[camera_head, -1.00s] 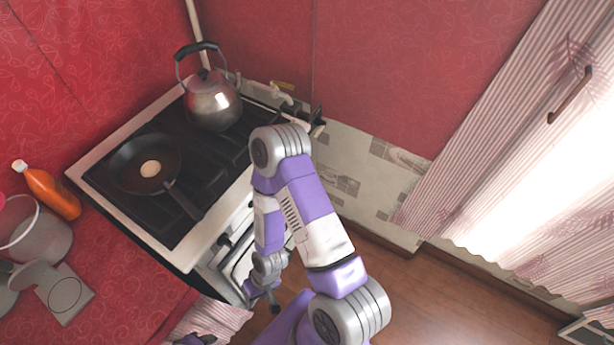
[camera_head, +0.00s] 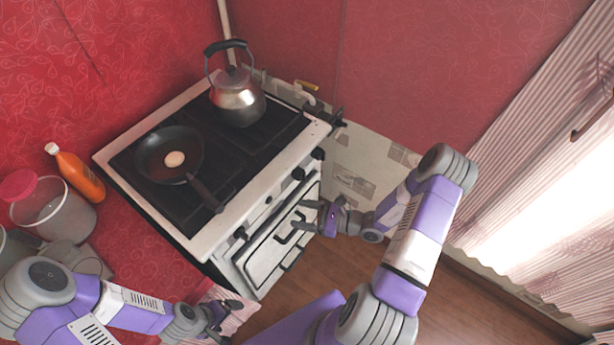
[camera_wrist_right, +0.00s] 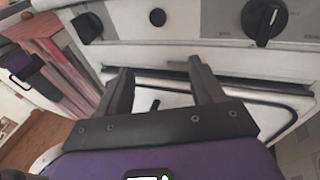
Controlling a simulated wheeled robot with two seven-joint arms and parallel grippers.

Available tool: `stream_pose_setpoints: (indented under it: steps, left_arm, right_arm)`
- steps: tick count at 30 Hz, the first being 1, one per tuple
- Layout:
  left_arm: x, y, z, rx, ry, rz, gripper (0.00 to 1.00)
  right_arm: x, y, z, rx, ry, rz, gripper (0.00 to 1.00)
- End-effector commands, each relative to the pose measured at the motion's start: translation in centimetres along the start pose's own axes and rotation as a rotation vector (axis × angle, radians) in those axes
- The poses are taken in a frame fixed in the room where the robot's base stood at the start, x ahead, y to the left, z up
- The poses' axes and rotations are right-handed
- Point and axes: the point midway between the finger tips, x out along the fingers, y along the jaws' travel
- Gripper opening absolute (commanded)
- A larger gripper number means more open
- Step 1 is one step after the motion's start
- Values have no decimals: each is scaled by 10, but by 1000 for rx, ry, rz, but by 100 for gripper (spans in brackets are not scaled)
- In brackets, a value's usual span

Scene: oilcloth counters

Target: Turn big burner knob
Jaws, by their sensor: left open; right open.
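The white stove (camera_head: 196,243) has a front panel with dark knobs, among them a left knob (camera_head: 240,233), a middle-right knob (camera_head: 298,174) and a right-end knob (camera_head: 318,154). I cannot tell which is the big burner knob. My right gripper (camera_head: 304,214) is open and empty in front of the oven door, below the panel. In the right wrist view its fingers (camera_wrist_right: 160,70) point at the panel, between and below a left knob (camera_wrist_right: 87,27) and a large right knob (camera_wrist_right: 264,20), touching neither. My left gripper (camera_head: 230,317) is open and empty at the bottom, by the counter.
A kettle (camera_head: 238,103) and a frying pan (camera_head: 160,150) with an egg stand on the stove; the pan handle points toward the front edge. Floor (camera_head: 350,262) is open in front of the oven.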

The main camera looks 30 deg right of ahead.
Motion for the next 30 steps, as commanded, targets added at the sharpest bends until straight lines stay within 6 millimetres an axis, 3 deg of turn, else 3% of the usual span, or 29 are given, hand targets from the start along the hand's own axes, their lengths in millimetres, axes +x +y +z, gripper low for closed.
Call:
stream_pose_setpoints:
  steps: [1, 3, 7, 11, 22, 30]
  left_arm:
    - [-2, 0, 0, 0, 0, 0, 90]
    - [-2, 1, 0, 0, 0, 0, 90]
    - [-2, 1, 0, 0, 0, 0, 90]
    - [0, 0, 0, 0, 0, 0, 90]
    - [9, -3, 0, 0, 0, 0, 90]
    - [10, -4, 0, 0, 0, 0, 90]
  right_arm:
    - [-14, -27, 6, 15, -43, -113, 67]
    - [-30, -54, 14, 24, -92, -229, 67]
    - [-47, -80, 20, 28, -140, -346, 67]
    - [-40, -89, 22, 26, -151, -367, 67]
    - [11, -107, 29, 27, -150, -363, 67]
    - [19, -111, 31, 29, -147, -365, 67]
